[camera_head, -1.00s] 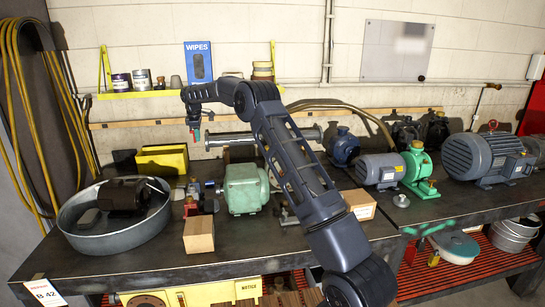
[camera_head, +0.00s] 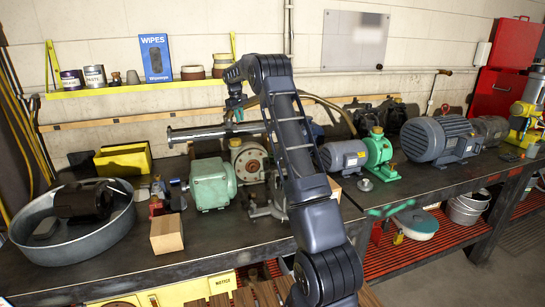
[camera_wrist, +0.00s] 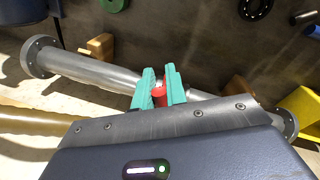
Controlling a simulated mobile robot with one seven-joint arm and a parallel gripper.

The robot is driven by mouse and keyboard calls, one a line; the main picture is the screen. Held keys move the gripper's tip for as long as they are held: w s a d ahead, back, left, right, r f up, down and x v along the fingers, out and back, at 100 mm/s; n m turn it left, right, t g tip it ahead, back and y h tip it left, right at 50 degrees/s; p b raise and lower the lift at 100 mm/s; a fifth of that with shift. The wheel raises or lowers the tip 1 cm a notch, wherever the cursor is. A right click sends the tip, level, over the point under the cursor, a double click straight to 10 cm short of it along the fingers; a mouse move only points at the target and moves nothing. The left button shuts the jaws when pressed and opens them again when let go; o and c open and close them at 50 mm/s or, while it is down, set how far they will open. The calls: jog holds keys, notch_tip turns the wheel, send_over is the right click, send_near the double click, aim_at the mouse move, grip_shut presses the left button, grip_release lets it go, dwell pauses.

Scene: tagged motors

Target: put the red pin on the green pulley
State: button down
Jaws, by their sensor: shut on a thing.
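My gripper (camera_head: 237,114) is raised over the back of the bench, near the grey flanged pipe. In the wrist view its teal fingertips (camera_wrist: 159,90) are shut on the red pin (camera_wrist: 159,97), a small red piece with a pale end. Its lower part is hidden by the gripper body. A green ring-shaped piece (camera_wrist: 113,4) is cut off by the top edge of the wrist view; it may be the green pulley. I cannot pick out the green pulley for sure in the head view, where my arm covers part of the bench.
The grey pipe (camera_wrist: 85,70) passes under my gripper. A yellow bin (camera_head: 122,160), a green motor (camera_head: 212,184), a wooden block (camera_head: 167,235) and a round metal pan (camera_head: 28,243) stand left. A grey motor (camera_head: 345,156) and a green pump (camera_head: 378,152) stand right.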

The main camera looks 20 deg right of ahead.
jog(key=s+d+m+g, duration=0.1)
jog(key=s+d+m, duration=0.15)
jog(key=d, duration=0.65)
jog(key=s+d+m, duration=0.2)
jog(key=d+m, duration=0.1)
jog(key=d, duration=0.5)
notch_tip(320, 180, down, 19)
jog(key=shift+s+r, duration=0.1)
jog(key=c, duration=1.4)
grip_release()
jog(key=shift+c, duration=0.2)
